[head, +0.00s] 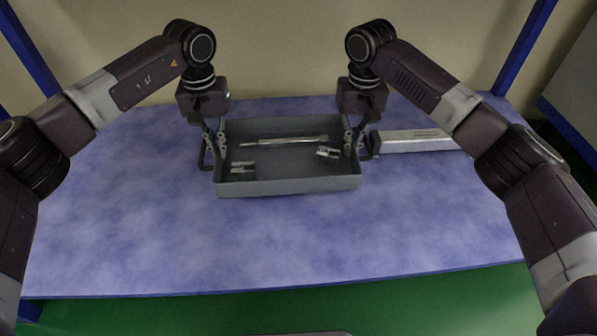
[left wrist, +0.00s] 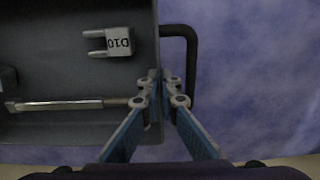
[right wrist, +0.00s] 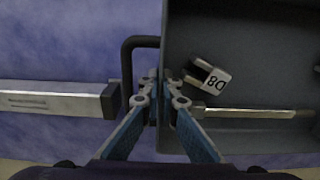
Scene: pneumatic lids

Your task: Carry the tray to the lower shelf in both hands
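The grey open tray (head: 290,187) is level at the far middle of the blue-mottled table, with a dark handle at each short end. My left gripper (head: 216,138) has one finger on each side of the tray's left wall and is closed on it. The left wrist view shows that wall and the left handle (left wrist: 192,60). My right gripper (head: 354,138) is closed the same way on the right wall, beside the right handle (right wrist: 127,60). In the tray lie a thin metal rod (head: 290,140), a forked part marked D10 (left wrist: 119,42) and one marked D8 (right wrist: 215,80).
A long pale grey block (head: 413,141) lies just right of the tray, close to the right handle. The table (head: 270,245) is clear in front of the tray and to its left. Blue posts (head: 524,45) stand at the sides, and a pale wall is behind.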

